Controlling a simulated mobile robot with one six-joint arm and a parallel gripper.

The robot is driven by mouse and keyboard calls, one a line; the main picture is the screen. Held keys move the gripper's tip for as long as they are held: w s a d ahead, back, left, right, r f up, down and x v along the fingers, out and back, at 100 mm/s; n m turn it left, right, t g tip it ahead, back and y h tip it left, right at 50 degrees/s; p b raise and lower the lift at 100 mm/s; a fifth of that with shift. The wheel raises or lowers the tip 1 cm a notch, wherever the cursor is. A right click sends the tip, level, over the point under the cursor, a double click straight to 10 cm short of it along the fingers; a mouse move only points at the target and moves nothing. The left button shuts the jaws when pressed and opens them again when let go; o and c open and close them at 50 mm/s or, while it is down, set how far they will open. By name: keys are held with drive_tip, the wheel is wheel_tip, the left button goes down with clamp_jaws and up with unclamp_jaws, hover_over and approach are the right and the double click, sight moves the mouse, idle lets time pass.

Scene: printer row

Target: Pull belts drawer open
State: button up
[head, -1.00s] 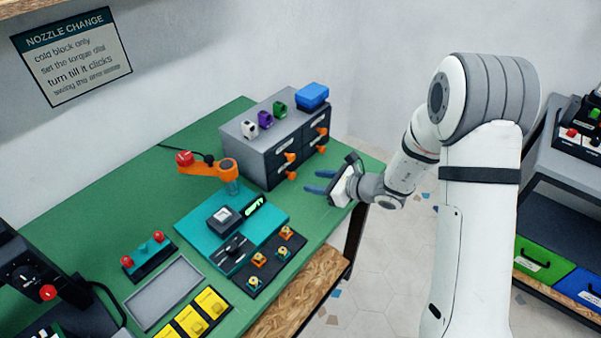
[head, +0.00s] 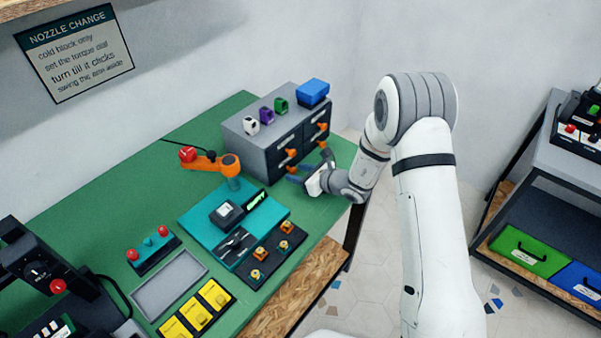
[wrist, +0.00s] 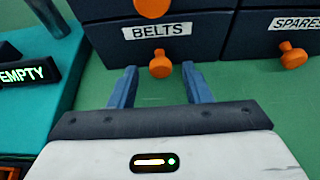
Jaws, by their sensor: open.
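The belts drawer (wrist: 110,40) is a dark drawer front with a white BELTS label (wrist: 155,31) and an orange knob (wrist: 160,66), in the wrist view. In the head view it is the lower left drawer of a grey cabinet (head: 243,143), and its front looks flush with the cabinet. My gripper (wrist: 160,76) is open, with one blue finger to either side of the knob at about its tip. The knob stands in line with the gap, and I cannot tell whether a finger touches it. In the head view my gripper (head: 291,174) is low at the cabinet front.
The SPARES drawer (wrist: 252,40) with its own orange knob (wrist: 292,56) is to the right. A teal unit with a lit EMPTY display (wrist: 28,73) is close on the left. An orange arm fixture (head: 205,163) stands left of the cabinet. Green table is clear before the drawers.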

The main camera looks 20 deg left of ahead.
clamp_jaws()
idle(0.3)
